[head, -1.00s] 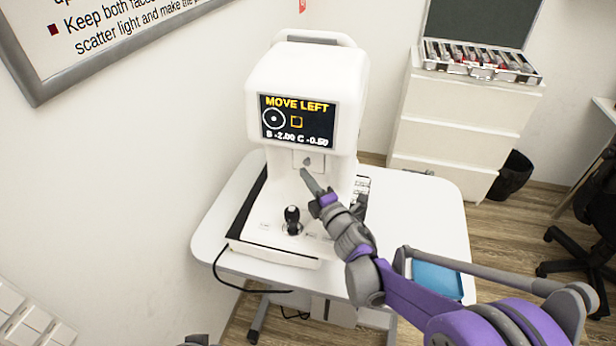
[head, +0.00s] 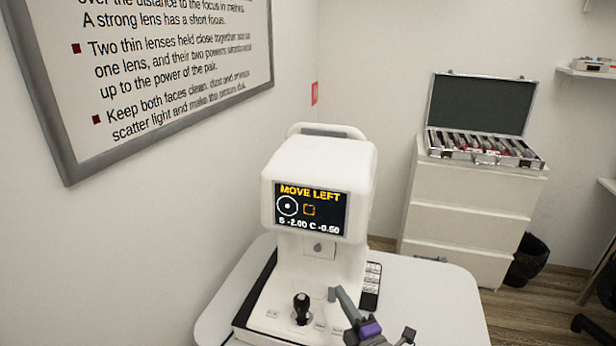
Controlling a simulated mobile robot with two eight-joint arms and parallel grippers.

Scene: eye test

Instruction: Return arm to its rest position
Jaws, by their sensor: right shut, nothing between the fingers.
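My right gripper (head: 337,295) shows at the bottom middle, with its purple and grey wrist below it. It is shut and holds nothing. In the picture it overlaps the lower right of the white eye-test machine (head: 322,165), right of the black joystick (head: 302,309). I cannot tell whether it touches the machine. The machine's screen (head: 311,208) reads "MOVE LEFT" and "S -2.00 C -0.50". Most of my right arm is cut off by the lower edge. My left gripper is not in view.
The machine stands on a white table (head: 435,300), whose right part is clear where it shows. Behind are a white drawer unit (head: 470,200) with an open lens case (head: 480,110) and a black bin (head: 527,260). A framed sign (head: 160,75) hangs on the left wall.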

